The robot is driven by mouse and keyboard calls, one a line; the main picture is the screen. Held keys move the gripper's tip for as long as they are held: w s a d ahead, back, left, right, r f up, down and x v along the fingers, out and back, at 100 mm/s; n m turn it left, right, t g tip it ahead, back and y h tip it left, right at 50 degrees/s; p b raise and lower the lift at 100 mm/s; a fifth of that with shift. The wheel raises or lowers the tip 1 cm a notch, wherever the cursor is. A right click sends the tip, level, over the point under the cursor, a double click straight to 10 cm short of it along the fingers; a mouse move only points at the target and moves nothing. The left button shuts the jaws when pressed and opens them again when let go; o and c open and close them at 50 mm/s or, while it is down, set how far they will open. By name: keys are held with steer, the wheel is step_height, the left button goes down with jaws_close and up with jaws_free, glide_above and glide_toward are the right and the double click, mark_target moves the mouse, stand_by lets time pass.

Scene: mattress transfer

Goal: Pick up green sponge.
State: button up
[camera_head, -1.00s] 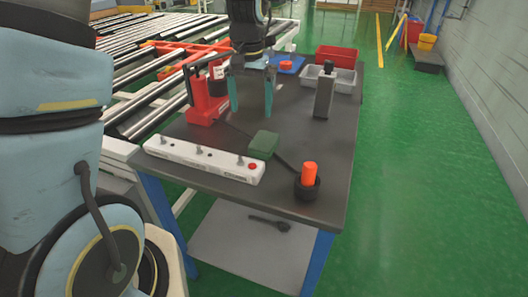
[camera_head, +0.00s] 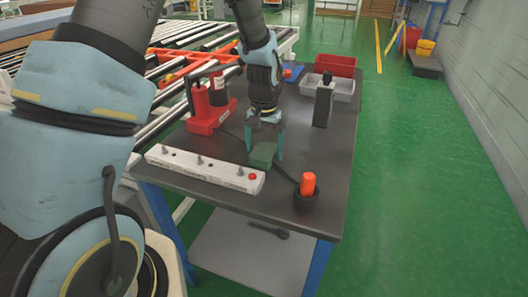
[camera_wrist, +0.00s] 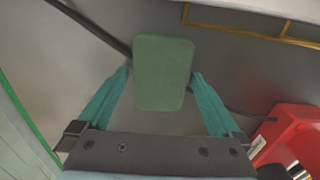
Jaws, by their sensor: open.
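The green sponge (camera_head: 263,154) lies on the dark tabletop (camera_head: 215,150), behind the white power strip's right end. In the wrist view the sponge (camera_wrist: 163,72) is a rounded green block between and just beyond the teal fingertips. My gripper (camera_head: 265,148) points down over it with one finger on each side. In the wrist view my gripper (camera_wrist: 162,82) is open, with gaps showing between the fingers and the sponge's lower part. Whether a fingertip touches it I cannot tell.
The white power strip (camera_head: 203,168) lies left and in front. An orange item (camera_head: 308,184) in a black holder stands at the right front. A red tool stand (camera_head: 205,118), also in the wrist view (camera_wrist: 285,140), a grey upright block (camera_head: 323,103) and a grey bin (camera_head: 344,90) stand around. A dark cable passes the sponge.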

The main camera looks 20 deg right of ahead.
mark_target(264, 150)
steer(key=shift+f, duration=0.3)
steer(key=shift+c, duration=0.2)
steer(key=c, duration=1.2)
step_height(264, 150, up, 10)
steer(key=shift+r+b, duration=0.1)
steer(key=shift+b, duration=0.85)
steer(key=shift+c, duration=0.2)
steer(key=o, duration=0.9)
steer(key=c, duration=0.7)
steer(key=shift+o, duration=0.2)
